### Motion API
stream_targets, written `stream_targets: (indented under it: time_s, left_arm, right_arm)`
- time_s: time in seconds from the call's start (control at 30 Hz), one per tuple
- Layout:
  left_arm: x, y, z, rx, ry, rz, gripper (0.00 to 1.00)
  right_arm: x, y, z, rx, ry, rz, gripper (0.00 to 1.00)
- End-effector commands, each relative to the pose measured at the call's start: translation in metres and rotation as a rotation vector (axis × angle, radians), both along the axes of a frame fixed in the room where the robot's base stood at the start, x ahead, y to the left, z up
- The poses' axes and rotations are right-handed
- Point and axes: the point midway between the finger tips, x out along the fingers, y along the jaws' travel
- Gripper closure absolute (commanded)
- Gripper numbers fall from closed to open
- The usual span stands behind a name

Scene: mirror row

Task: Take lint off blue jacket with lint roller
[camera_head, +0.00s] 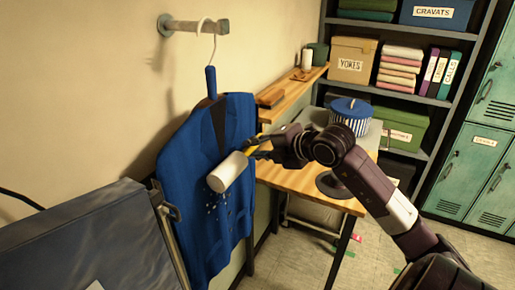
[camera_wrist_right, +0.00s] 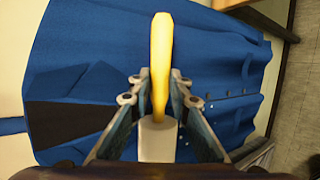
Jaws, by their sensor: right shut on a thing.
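The blue jacket (camera_head: 200,150) hangs from a hanger on a wall peg, and its front also fills much of the right wrist view (camera_wrist_right: 80,60). Small white lint specks (camera_head: 222,203) show low on its front. My right gripper (camera_head: 255,149) is shut on the yellow handle of the lint roller (camera_head: 229,173). The white roller head is in front of the jacket, just above the specks; I cannot tell whether it touches the cloth. In the right wrist view the yellow handle (camera_wrist_right: 161,60) stands between the fingers. My left gripper is not in view.
A wooden table (camera_head: 300,185) stands right of the jacket, with a striped blue-topped container (camera_head: 350,118) on it. A narrow wooden shelf (camera_head: 285,98) runs along the wall. A dark padded board (camera_head: 90,245) fills the lower left. Shelving and green lockers (camera_head: 470,160) stand behind.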

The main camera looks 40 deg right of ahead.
Motion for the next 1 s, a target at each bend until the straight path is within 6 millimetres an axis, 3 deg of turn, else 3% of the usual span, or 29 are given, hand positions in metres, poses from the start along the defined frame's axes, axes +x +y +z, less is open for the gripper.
stream_targets:
  time_s: [1.0]
  left_arm:
    - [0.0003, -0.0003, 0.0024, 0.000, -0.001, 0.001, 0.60]
  right_arm:
    - [0.0099, 0.0036, 0.0014, 0.003, -0.004, -0.001, 1.00]
